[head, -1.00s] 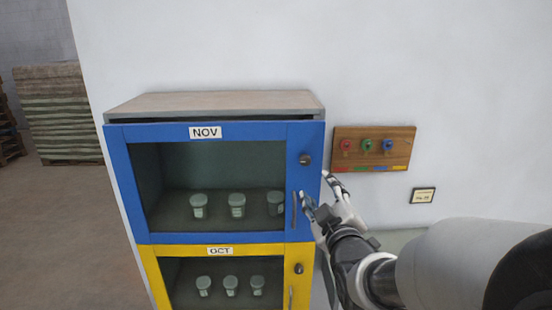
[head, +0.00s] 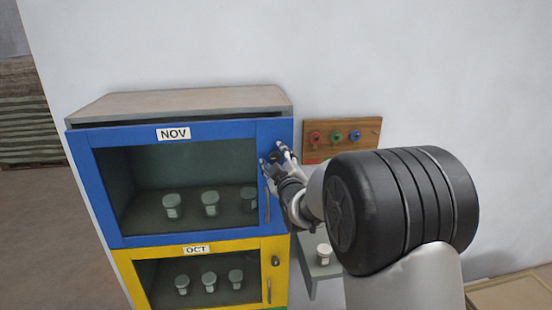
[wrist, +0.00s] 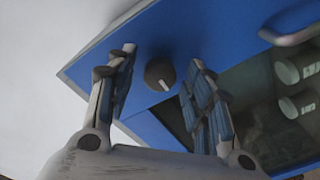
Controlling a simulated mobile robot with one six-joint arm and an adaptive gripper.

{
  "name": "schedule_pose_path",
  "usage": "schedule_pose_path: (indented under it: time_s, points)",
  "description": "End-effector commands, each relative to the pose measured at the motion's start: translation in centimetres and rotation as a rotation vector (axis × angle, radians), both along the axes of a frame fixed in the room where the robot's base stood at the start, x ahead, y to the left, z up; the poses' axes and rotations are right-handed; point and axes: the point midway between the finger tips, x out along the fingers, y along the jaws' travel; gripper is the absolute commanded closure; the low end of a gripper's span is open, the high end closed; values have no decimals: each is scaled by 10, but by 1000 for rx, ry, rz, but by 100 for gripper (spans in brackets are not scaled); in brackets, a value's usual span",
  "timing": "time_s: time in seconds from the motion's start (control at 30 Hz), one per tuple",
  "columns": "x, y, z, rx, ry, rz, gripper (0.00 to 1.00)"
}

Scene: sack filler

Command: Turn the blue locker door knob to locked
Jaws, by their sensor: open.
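The blue locker door (head: 180,238) is labelled NOV and looks shut, with a glass pane and a vertical handle at its right edge. Its dark round knob (wrist: 160,73) shows in the wrist view, with a pale pointer mark slanting across its lower right. My gripper (wrist: 158,70) is open, with one finger on each side of the knob and a visible gap on both sides. In the head view my gripper (head: 273,160) is at the door's upper right and covers most of the knob.
A yellow locker door (head: 187,249) labelled OCT is below. A wooden board (head: 368,128) with red, green and blue knob-like pieces hangs on the wall to the right. A grey shelf (head: 310,262) holding a white-lidded jar (head: 323,254) is beside the lockers.

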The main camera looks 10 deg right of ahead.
Motion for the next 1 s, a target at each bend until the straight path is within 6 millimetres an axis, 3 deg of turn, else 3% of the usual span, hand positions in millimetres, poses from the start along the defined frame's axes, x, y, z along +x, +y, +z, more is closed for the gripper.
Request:
schedule_pose_path:
  time_s: [0.23, 0.87, 1.0]
  points:
    - [0, 0, 0, 0, 0, 0, 54]
    - [0, 0, 0, 0, 0, 0, 96]
    - [0, 0, 0, 3, -1, 0, 97]
